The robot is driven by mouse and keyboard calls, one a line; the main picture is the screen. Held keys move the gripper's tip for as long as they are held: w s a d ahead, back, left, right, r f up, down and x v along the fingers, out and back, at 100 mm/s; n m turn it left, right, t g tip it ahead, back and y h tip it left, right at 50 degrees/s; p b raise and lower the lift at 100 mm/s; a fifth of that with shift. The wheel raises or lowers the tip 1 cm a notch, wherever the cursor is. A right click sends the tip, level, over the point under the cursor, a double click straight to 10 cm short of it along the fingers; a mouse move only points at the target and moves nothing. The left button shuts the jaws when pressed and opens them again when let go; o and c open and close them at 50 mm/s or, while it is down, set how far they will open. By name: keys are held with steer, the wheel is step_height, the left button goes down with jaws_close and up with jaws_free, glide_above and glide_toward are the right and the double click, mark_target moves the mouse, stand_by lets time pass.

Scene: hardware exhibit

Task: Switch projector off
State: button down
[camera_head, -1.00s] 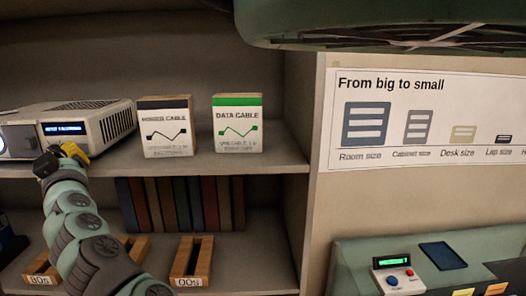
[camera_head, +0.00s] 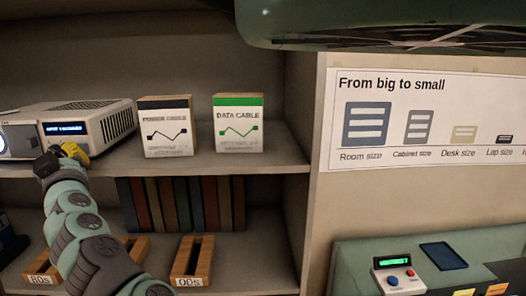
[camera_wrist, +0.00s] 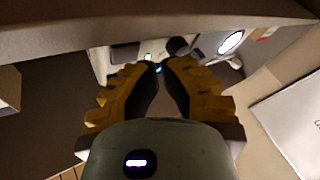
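The projector (camera_head: 90,118) is a white box with side vents and a lit blue display, on the upper shelf at the left of the head view, its left end cut off. Its round lens (camera_head: 2,143) glows pale at the picture edge. In the wrist view the projector (camera_wrist: 120,62) shows beyond my fingertips, with a green light, a dark round part and a bright lens (camera_wrist: 231,42). My gripper (camera_head: 66,150) is at the projector's front, below the display. Contact cannot be told.
A power cable box (camera_head: 167,127) and a data cable box (camera_head: 238,122) stand right of the projector on the shelf. Books (camera_head: 185,204) and wooden trays (camera_head: 193,262) are below. A control box with buttons (camera_head: 397,274) is at lower right.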

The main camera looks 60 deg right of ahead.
steer(key=shift+w+d, duration=0.1)
stand_by(0.4)
steer(key=shift+w+d, duration=0.2)
steer(key=shift+d, duration=0.05)
steer(key=shift+w+d, duration=0.1)
stand_by(0.5)
steer(key=shift+s+a, duration=0.4)
steer(key=shift+s, duration=0.05)
steer(key=shift+s+a+b, duration=0.3)
steer(key=shift+s+a, duration=0.65)
steer(key=shift+a, duration=0.25)
steer(key=shift+s+a+b, duration=0.3)
steer(key=shift+s+a, duration=0.6)
steer(key=shift+a, duration=0.25)
